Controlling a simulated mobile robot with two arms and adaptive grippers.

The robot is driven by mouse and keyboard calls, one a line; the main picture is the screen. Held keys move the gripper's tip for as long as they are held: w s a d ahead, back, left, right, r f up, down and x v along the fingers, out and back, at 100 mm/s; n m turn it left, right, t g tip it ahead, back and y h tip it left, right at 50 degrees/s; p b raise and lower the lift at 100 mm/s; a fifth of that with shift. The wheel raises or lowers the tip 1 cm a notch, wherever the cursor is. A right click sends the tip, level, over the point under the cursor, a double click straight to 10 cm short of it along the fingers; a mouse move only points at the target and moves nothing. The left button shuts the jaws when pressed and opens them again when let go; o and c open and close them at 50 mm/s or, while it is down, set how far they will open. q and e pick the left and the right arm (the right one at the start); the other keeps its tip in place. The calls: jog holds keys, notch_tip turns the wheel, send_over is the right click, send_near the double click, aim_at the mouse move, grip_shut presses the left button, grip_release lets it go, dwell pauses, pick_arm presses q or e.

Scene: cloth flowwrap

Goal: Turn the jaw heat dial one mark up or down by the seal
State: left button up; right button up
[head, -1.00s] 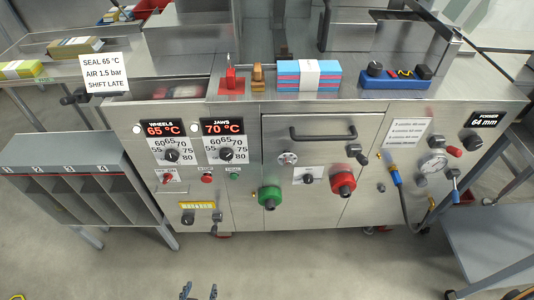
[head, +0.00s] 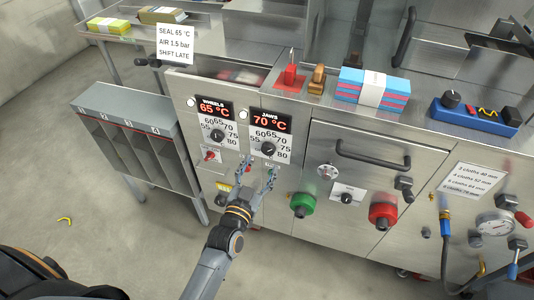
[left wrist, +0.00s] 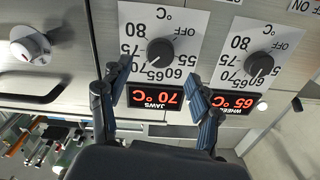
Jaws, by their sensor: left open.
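The jaw heat dial (head: 268,148) is a black knob on a white scale plate under a red JAWS display (head: 270,121) that reads 70 °C. In the left wrist view the same dial (left wrist: 160,52) appears upside down, beyond my fingertips. My left gripper (head: 260,168) is open and empty, just below the dial in the head view. In the left wrist view its fingers (left wrist: 159,76) spread on either side of the jaws display, apart from the knob. A white card (head: 174,45) reads SEAL 65 °C. My right gripper is out of view.
The similar WHEELS dial (head: 217,135) with its 65 °C display sits close to the left. A red switch (head: 210,155) is below it. A green knob (head: 302,204) and a red knob (head: 383,214) stick out lower right. A grey slotted rack (head: 125,100) stands at left.

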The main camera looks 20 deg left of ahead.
aim_at(267, 151)
pick_arm(q)
jog(key=w, duration=0.5)
jog(key=shift+w+d, duration=0.1)
jog(key=shift+w, duration=0.25)
jog(key=c, duration=1.1)
